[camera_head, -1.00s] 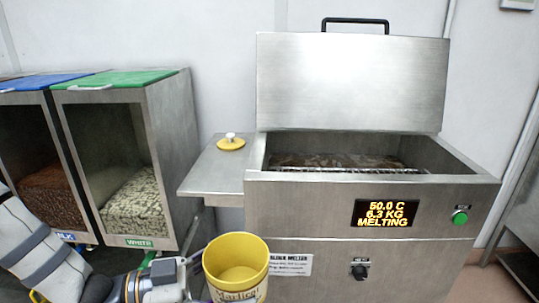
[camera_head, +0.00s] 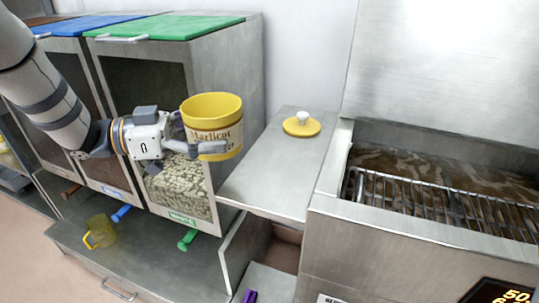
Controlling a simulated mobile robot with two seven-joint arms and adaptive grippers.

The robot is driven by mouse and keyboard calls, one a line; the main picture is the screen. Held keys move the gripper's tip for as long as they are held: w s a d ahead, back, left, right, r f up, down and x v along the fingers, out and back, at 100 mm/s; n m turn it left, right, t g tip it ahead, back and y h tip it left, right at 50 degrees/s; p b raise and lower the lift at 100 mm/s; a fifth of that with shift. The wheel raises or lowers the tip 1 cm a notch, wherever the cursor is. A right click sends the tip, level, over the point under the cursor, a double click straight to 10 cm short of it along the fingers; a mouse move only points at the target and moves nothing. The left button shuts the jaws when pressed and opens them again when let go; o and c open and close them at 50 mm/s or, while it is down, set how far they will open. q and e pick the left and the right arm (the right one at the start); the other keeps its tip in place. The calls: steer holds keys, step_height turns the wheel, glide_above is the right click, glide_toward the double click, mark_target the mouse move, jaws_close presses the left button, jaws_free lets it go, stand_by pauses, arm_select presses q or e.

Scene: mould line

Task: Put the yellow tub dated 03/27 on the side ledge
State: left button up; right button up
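The yellow tub (camera_head: 213,112) is upright, open at the top, with a cream label on its side reading something like "Marlicot"; the date is too small to read for certain. My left gripper (camera_head: 205,147) is shut around the tub and holds it in the air in front of the white-chip bin, left of the side ledge. The side ledge (camera_head: 262,180) is a steel shelf on the left of the melter. A yellow lid with a white knob (camera_head: 301,124) lies on its back part; the front part is bare. My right gripper is not in view.
The melter's open tank (camera_head: 440,180) with a wire rack is right of the ledge. Bins with blue and green lids (camera_head: 165,27) stand behind the arm. A yellow jug (camera_head: 100,231) stands on the lower bench.

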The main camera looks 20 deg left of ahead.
mark_target(274, 171)
arm_select(q)
steer(key=w+d+f, duration=0.1)
steer(key=d+f, duration=0.1)
steer(key=d, duration=0.1)
steer(key=w+d+f+b, duration=0.1)
steer(key=w+d+f, duration=0.1)
steer(key=d, duration=0.2)
steer(key=w+d+f, duration=0.2)
steer(key=d+f, duration=0.1)
steer(key=shift+w+d+f+b, duration=0.1)
steer(key=shift+w+d+b, duration=0.05)
steer(key=shift+w+b, duration=0.15)
steer(key=shift+s, duration=0.1)
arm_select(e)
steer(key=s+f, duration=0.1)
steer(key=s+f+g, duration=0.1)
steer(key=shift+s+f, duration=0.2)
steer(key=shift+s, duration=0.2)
arm_select(q)
steer(key=o, duration=1.6)
steer(key=shift+f, duration=0.1)
steer(key=shift+s+a+r, duration=0.1)
steer(key=shift+a+r, duration=0.15)
steer(key=shift+a, duration=0.15)
steer(key=v, duration=1.1)
steer(key=shift+a+p, duration=0.15)
steer(key=shift+p, duration=0.15)
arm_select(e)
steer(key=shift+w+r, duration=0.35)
